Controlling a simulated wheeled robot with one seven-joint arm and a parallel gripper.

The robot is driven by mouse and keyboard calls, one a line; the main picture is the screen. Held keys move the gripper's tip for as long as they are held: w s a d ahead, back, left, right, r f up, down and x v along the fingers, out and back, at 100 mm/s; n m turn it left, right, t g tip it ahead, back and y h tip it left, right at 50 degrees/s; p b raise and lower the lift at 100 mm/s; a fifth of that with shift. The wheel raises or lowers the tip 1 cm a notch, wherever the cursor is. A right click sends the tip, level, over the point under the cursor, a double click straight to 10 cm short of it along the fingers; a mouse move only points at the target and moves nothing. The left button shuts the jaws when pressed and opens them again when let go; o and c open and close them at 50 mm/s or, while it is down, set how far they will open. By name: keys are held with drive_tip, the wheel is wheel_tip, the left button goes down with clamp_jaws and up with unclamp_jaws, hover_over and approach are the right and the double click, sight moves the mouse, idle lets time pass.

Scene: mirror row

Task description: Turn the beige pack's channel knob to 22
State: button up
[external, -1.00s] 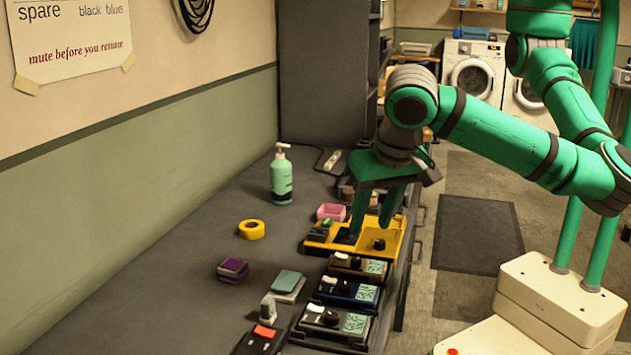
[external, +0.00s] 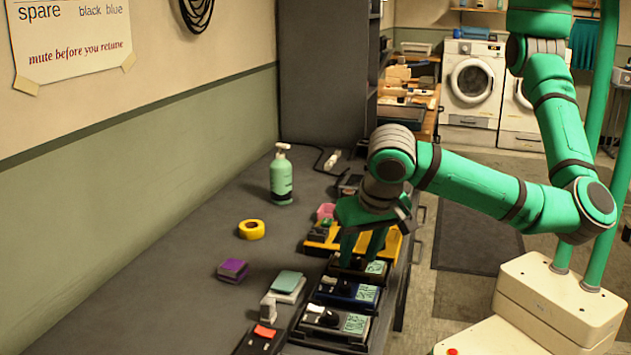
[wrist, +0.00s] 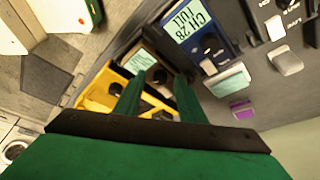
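The beige pack (external: 376,268) is in the row on the bench, between the yellow tray and the blue pack. Its display (wrist: 139,62) shows in the wrist view, but I cannot read the number. Its dark knob (wrist: 158,76) shows between my fingertips in the wrist view. My gripper (external: 361,260) points down over the beige pack and hides much of it in the external view. In the wrist view the fingers of my gripper (wrist: 160,80) are apart, with the knob between or just beyond the tips. I cannot tell whether they touch it.
A grey pack (external: 333,324) stands nearer. The yellow tray (external: 392,245) lies on the other side. A green bottle (external: 282,178) and yellow tape (external: 251,230) stand on open bench.

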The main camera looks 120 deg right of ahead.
clamp_jaws()
